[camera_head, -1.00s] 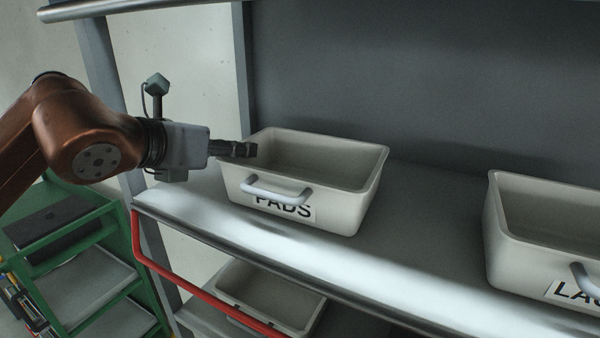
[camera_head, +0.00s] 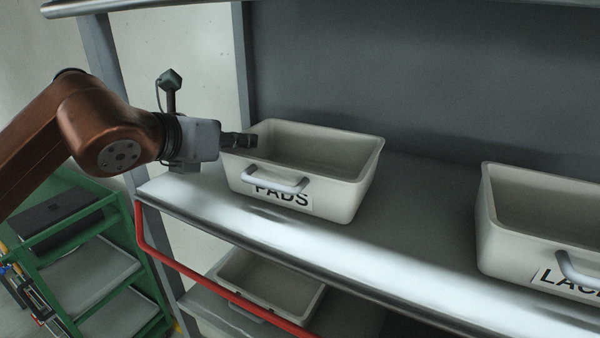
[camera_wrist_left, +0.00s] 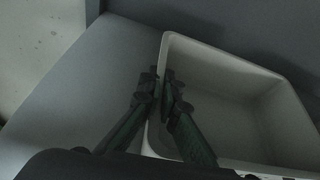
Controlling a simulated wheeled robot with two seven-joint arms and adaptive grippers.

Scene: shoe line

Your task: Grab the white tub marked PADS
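The white tub marked PADS (camera_head: 345,197) stands upright on the grey shelf, its label and pale handle facing the front. The wrist view shows its rim and inside (camera_wrist_left: 222,70). My left gripper (camera_head: 240,141) is at the tub's left wall. In the wrist view the left gripper's fingers (camera_wrist_left: 160,84) straddle that wall, one outside and one inside, drawn close together on it. The tub looks empty where its inside shows. My right gripper is in neither view.
A second white tub, with a partly cut-off label starting LAC (camera_head: 500,246), stands to the right on the shelf (camera_head: 408,255). A lower tub (camera_head: 232,275) sits behind a red rail (camera_head: 185,268). A grey post (camera_head: 242,65) and a green rack (camera_head: 140,257) are at the left.

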